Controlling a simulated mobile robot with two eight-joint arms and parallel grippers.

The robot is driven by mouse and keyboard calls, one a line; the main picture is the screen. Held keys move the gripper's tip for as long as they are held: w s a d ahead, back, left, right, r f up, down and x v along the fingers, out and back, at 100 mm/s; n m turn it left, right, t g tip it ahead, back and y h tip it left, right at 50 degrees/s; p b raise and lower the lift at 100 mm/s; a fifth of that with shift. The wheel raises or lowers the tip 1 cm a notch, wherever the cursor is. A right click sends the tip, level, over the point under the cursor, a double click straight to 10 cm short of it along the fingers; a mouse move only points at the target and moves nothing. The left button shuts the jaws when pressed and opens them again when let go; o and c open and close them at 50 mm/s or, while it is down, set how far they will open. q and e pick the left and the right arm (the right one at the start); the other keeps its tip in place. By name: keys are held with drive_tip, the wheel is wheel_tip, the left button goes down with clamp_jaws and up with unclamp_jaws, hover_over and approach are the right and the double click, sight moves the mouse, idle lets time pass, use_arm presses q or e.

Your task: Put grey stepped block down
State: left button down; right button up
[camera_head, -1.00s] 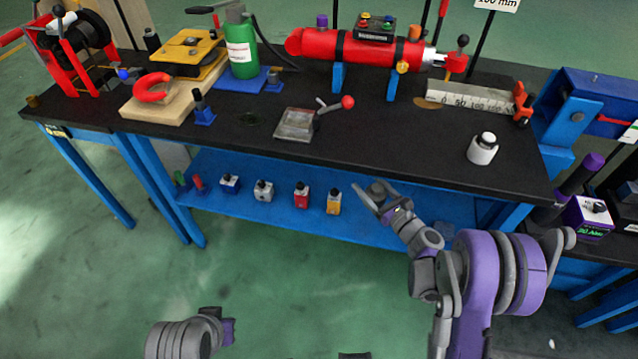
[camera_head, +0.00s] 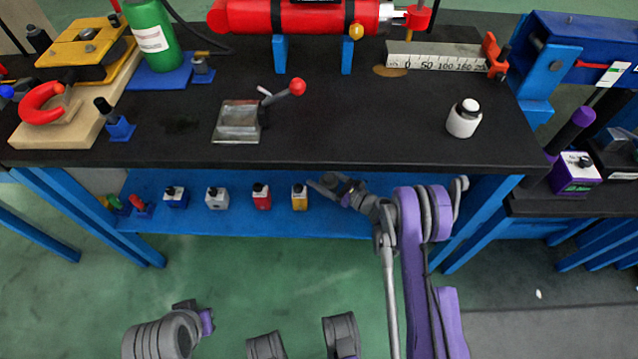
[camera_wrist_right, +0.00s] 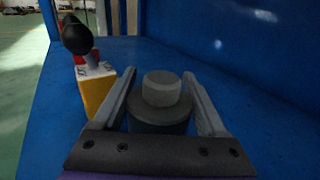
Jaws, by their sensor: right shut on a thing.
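My right gripper (camera_head: 322,184) is low at the front edge of the bench, over the blue lower shelf (camera_head: 245,222). In the right wrist view its two fingers (camera_wrist_right: 160,82) are on either side of the grey stepped block (camera_wrist_right: 161,108), which has a narrow round top on a wider, darker base. The block is upright in the grip. I cannot tell whether its underside touches the shelf. In the head view the block is small and mostly lost among the grey fingers.
A yellow block with a black knob (camera_head: 299,198) stands close left of the right gripper; it also shows in the wrist view (camera_wrist_right: 97,88). The shelf right of the gripper looks clear. The black bench top (camera_head: 350,130) is above.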

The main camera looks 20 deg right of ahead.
sight(322, 183)
drive_tip(key=shift+f+b, duration=0.4)
drive_tip(key=shift+f, duration=1.25)
drive_tip(key=shift+f, duration=0.15)
drive_tip(key=o, duration=1.1)
drive_tip(key=shift+s+d+r, duration=0.15)
drive_tip(key=shift+r, duration=0.05)
drive_tip(key=p+v, duration=0.2)
drive_tip(key=v, duration=0.9)
drive_tip(key=shift+s+d+p, duration=0.2)
drive_tip(key=shift+s+p, duration=0.05)
drive_tip(key=shift+p, duration=0.05)
